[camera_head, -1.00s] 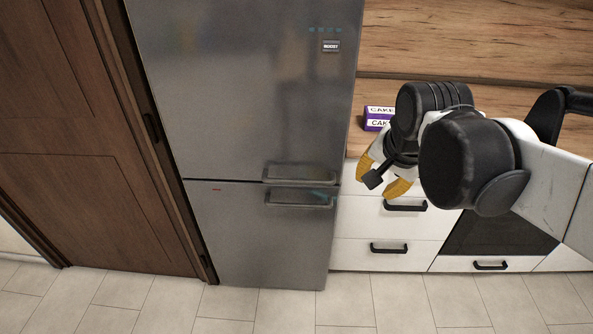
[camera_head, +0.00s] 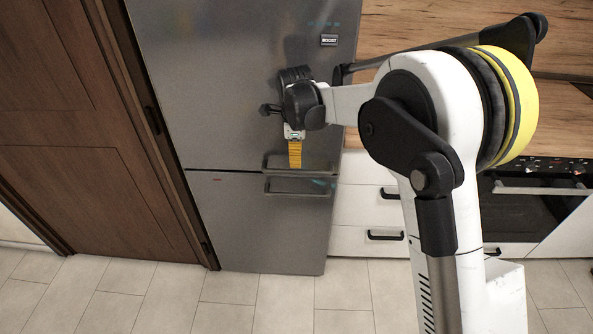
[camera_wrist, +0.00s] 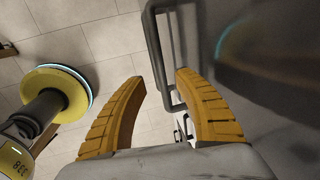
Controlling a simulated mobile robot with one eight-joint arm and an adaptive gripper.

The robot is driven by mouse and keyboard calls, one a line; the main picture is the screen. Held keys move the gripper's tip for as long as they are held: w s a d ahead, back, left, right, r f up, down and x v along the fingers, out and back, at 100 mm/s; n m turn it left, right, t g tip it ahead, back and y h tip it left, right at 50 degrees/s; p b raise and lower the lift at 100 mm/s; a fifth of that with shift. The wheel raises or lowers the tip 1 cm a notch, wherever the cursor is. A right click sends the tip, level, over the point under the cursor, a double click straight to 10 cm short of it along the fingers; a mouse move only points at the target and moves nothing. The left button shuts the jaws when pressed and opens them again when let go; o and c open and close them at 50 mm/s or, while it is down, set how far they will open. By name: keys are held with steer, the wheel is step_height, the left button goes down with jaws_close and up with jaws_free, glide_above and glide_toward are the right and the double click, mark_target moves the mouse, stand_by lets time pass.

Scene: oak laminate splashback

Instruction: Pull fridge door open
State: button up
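The steel fridge (camera_head: 225,95) stands upright with its upper and lower doors closed. The upper door's grey bar handle (camera_head: 272,163) is at that door's bottom edge, just above the lower door's handle (camera_head: 298,187). My gripper (camera_head: 295,164) points down in front of the upper handle, its yellow fingers partly covering it. In the wrist view, my gripper (camera_wrist: 162,82) is open, with its fingertips on either side of the upper bar handle (camera_wrist: 154,45). I see no clear contact between fingers and bar.
A brown wooden door (camera_head: 75,110) is left of the fridge. White drawers (camera_head: 365,209) and an oven (camera_head: 530,210) are on the right, under a wooden worktop. The tiled floor (camera_head: 230,300) in front of the fridge is clear.

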mark_target(297, 170)
steer(key=f+b, duration=0.1)
steer(key=f, duration=0.1)
steer(key=w+f, duration=0.1)
steer(key=f, duration=0.2)
steer(key=f+b, duration=0.1)
steer(key=f, duration=0.1)
steer(key=shift+w+f+b, duration=0.3)
steer(key=shift+f+b, duration=0.05)
steer(key=shift+f, duration=0.05)
jaws_close()
